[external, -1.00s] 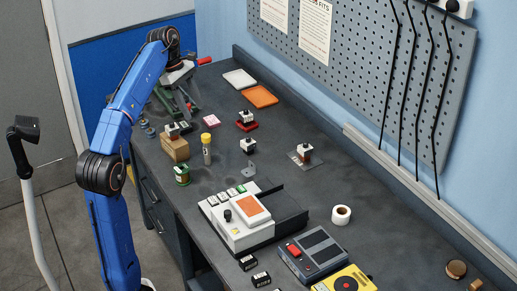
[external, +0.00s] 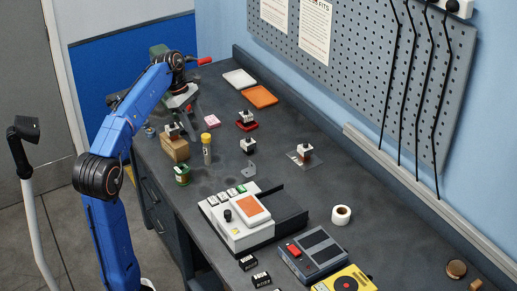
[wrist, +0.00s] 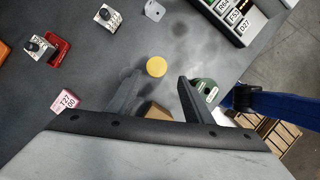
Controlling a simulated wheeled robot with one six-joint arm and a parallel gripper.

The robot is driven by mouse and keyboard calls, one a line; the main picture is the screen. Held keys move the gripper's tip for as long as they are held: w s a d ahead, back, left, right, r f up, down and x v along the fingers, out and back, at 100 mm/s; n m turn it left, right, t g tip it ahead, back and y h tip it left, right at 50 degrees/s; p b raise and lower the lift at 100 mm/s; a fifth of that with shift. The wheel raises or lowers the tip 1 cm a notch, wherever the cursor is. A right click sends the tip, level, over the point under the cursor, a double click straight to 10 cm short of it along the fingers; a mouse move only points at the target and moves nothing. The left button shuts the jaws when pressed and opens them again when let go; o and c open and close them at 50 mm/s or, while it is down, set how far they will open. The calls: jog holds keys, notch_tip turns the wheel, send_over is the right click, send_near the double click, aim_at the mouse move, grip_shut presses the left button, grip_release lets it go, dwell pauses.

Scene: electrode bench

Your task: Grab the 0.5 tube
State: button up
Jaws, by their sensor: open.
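A clear tube with a yellow cap (external: 207,150) stands upright on the dark bench, to the right of a wooden block. No 0.5 label is readable on it. In the wrist view its round yellow cap (wrist: 156,66) shows from above, just beyond and between my fingertips. My gripper (wrist: 159,82) is open, its two fingers apart with nothing held. In the external view my gripper (external: 187,108) hangs at the far left of the bench, beyond the tube and apart from it, partly hidden by my wrist.
The wooden block (external: 174,149) and a green tin (external: 182,175) stand close to the tube. A pink block (external: 211,121) lies behind it. Black-knobbed pieces, one on a red base (external: 247,126), stand to the right. A white-grey device (external: 236,236) sits nearer. Bare bench surrounds the tube's right side.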

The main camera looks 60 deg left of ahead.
send_over(210, 164)
jog(key=a, duration=0.1)
jog(key=f, duration=0.4)
jog(key=s+f, duration=0.1)
jog(key=f, duration=0.1)
jog(key=shift+a+f, duration=0.1)
jog(key=shift+f, duration=0.3)
jog(key=x, duration=0.4)
jog(key=shift+w+a+f, duration=0.15)
jog(key=shift+w+a, duration=0.15)
jog(key=shift+a, duration=0.05)
jog(key=shift+w+d+f, duration=0.15)
jog(key=shift+d+f, duration=0.05)
jog(key=shift+f, duration=0.35)
jog(key=shift+c, duration=0.3)
grip_shut()
